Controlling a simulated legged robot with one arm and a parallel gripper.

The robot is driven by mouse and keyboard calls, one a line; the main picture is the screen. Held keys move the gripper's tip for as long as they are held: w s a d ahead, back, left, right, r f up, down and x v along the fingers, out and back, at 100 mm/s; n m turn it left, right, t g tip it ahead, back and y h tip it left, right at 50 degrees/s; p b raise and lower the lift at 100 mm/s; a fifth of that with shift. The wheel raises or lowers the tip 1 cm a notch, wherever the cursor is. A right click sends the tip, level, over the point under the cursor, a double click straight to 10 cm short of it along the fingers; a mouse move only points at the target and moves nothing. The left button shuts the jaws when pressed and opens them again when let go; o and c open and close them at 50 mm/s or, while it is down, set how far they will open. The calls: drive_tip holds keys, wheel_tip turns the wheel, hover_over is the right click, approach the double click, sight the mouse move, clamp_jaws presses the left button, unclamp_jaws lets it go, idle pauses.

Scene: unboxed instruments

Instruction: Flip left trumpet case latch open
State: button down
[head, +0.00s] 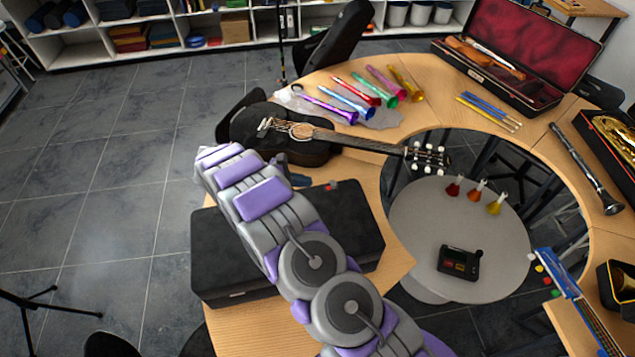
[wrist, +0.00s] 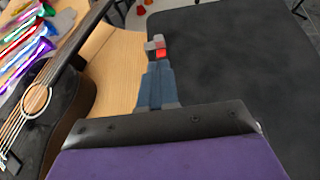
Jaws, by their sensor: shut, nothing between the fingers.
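The black trumpet case (head: 352,228) lies closed on the curved wooden table, partly hidden behind my arm. It fills the right of the wrist view (wrist: 235,65). A small grey and red latch-like part (head: 333,185) sits at the case's far edge; it also shows in the wrist view (wrist: 160,52). My gripper (head: 300,181) is shut and empty beside that edge. In the wrist view its blue-grey fingers (wrist: 157,70) point at the red part, their tips just short of it or touching; I cannot tell which.
A black guitar (head: 275,135) lies close beside the case, on the left in the wrist view. Coloured horns (head: 365,92) lie beyond it. A round grey table (head: 420,215) with flasks stands inside the ring. Bare wood separates guitar and case.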

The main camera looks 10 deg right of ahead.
drive_tip(key=v, duration=1)
drive_tip(key=shift+p, duration=0.3)
drive_tip(key=shift+a+f, duration=0.1)
drive_tip(key=shift+a, duration=0.05)
drive_tip(key=s+d+r+m+g+y+b, duration=0.4)
drive_tip(key=s+d+r+m, duration=0.5)
drive_tip(key=s+d+r, duration=0.6)
drive_tip(key=s+d+m+t+y+b, duration=0.1)
drive_tip(key=s+m+y, duration=0.7)
drive_tip(key=s, duration=2)
drive_tip(key=shift+s+d+f+m+b, duration=0.35)
drive_tip(key=shift+d+m, duration=0.1)
drive_tip(key=shift+m, duration=0.55)
